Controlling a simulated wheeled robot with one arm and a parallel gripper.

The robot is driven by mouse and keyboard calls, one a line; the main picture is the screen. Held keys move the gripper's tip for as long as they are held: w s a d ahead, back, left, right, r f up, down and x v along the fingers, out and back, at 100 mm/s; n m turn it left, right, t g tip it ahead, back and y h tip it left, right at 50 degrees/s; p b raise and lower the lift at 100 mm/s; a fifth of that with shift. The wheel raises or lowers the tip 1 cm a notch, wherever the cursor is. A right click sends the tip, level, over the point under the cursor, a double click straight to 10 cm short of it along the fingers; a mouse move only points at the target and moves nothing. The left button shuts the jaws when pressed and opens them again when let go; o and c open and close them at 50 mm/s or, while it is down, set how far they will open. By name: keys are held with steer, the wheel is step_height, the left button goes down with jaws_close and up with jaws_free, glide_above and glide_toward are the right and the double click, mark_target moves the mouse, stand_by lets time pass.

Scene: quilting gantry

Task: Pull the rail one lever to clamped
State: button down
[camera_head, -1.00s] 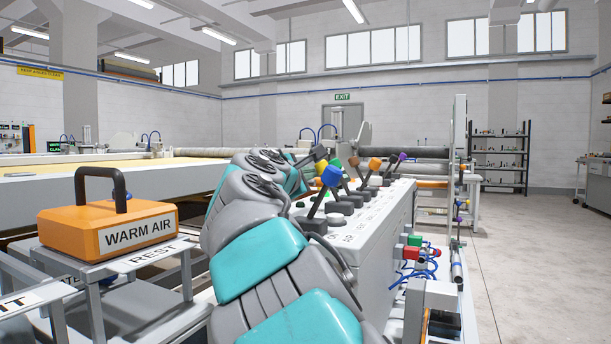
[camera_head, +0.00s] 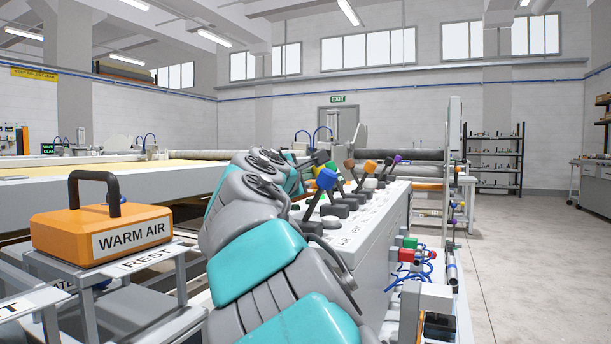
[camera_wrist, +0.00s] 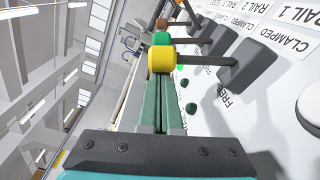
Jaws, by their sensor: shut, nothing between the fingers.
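My gripper (camera_wrist: 161,92) is shut and empty in the wrist view, its green fingers pointing at a lever's yellow knob (camera_wrist: 162,60). The fingertips are right at the knob; I cannot tell if they touch it. The yellow-knobbed lever's dark shaft runs right to a dark base (camera_wrist: 253,68). A white label (camera_wrist: 292,40) reading RAIL 1 and CLAMPED lies beside that base, and a FREE label (camera_wrist: 228,97) lies on its other side.
Green (camera_wrist: 161,38) and brown (camera_wrist: 161,23) knobs stand close beyond the yellow one. A blue-knobbed lever (camera_head: 326,179) stands at the near end of the white console (camera_head: 377,238). An orange WARM AIR box (camera_head: 100,230) rests at left. The floor (camera_head: 520,270) at right is clear.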

steer(key=d+r, duration=0.1)
steer(key=s+d+m+p, duration=0.1)
steer(key=shift+d+r+m+p, duration=0.3)
steer(key=shift+d+r, duration=0.1)
steer(key=shift+d, duration=0.1)
stand_by(0.6)
